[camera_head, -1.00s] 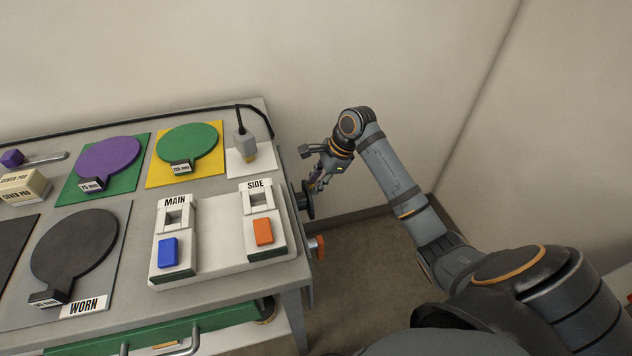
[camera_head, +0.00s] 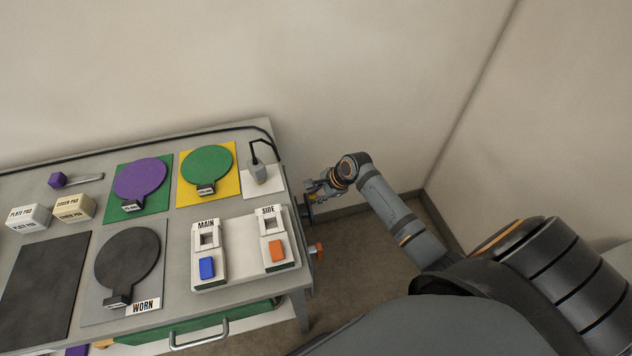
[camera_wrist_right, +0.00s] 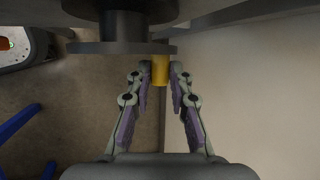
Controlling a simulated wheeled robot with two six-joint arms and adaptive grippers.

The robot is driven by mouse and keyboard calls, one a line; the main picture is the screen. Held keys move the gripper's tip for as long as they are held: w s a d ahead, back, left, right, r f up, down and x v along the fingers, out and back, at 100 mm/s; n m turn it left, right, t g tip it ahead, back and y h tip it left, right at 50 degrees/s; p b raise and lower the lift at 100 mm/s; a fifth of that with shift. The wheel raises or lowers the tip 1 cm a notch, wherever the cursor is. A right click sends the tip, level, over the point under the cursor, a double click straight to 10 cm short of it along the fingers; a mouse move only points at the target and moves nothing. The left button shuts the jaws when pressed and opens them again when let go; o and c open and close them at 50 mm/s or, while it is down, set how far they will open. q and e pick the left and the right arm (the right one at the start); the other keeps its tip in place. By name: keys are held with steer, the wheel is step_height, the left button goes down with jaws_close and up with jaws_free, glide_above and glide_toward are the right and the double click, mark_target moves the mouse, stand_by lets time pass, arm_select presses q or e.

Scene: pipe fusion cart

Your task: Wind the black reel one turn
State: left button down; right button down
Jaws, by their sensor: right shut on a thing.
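The black reel (camera_head: 306,207) is mounted on the right side of the cart, and my right gripper mostly covers it in the head view. In the right wrist view the reel (camera_wrist_right: 122,47) shows at the top as dark discs on a hub. A yellow handle (camera_wrist_right: 160,70) stands out from it. My right gripper (camera_wrist_right: 160,76) is shut on this handle, with one finger on each side. In the head view my right gripper (camera_head: 315,190) is beside the cart's right edge. My left gripper is not in view.
The cart top (camera_head: 180,235) holds coloured discs, pad boxes and a switch panel (camera_head: 245,250) with MAIN and SIDE sockets. An orange knob (camera_head: 317,250) sticks out of the cart's right side, nearer than the reel. The wall is close behind.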

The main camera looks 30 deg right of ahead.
steer(key=shift+s+r+t+p, duration=0.15)
steer(key=shift+r+t+p, duration=0.15)
steer(key=shift+p, duration=0.45)
steer(key=shift+s+a+t+p, duration=0.1)
steer(key=shift+s+t+p, duration=0.2)
steer(key=shift+t+p, duration=0.65)
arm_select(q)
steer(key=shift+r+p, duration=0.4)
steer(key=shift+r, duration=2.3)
arm_select(e)
steer(key=shift+s+r+n+t+h, duration=0.15)
steer(key=shift+n+t, duration=0.1)
steer(key=shift+t, duration=0.2)
steer(key=shift+s+f+n+t+h, duration=0.15)
steer(key=shift+n+t, duration=0.1)
steer(key=shift+t, duration=0.15)
steer(key=shift+a+r, duration=0.1)
steer(key=c, duration=1.2)
jaws_free()
